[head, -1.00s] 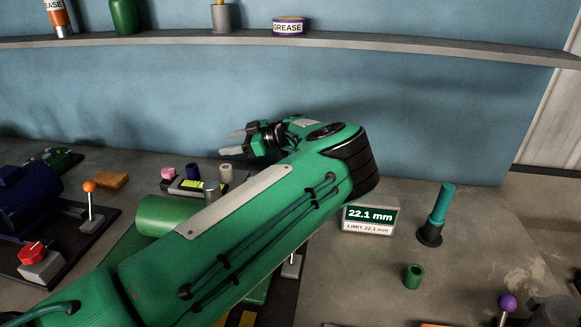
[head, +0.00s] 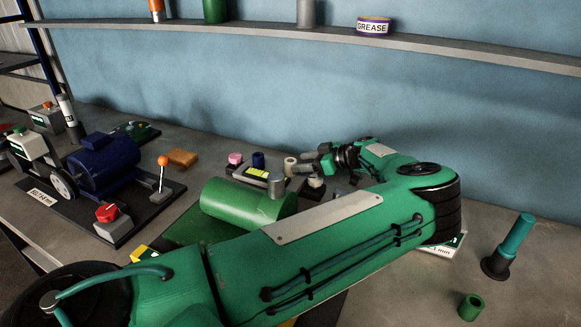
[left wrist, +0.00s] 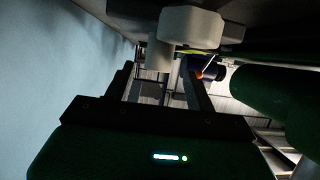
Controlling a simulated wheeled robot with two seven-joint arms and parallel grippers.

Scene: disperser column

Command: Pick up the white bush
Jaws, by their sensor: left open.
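The white bush (head: 291,166), a small pale cylinder with a hole in its top, stands upright at the right end of a small dark rack (head: 250,174) in the head view. A pink bush (head: 235,159) and a blue bush (head: 258,160) stand to its left. My left gripper (head: 307,162) is open just right of the white bush, its fingers pointing left. I cannot tell whether they touch it. In the dark left wrist view a pale cylinder (left wrist: 158,56) shows beyond the fingers, near a larger pale block (left wrist: 190,27). My right gripper is not in view.
A green cylinder (head: 247,203) lies in front of the rack, with a grey one (head: 277,186) nearby. A blue motor (head: 103,163) and an orange-knobbed lever (head: 162,172) stand left. The blue wall is close behind. A teal post (head: 516,236) stands right.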

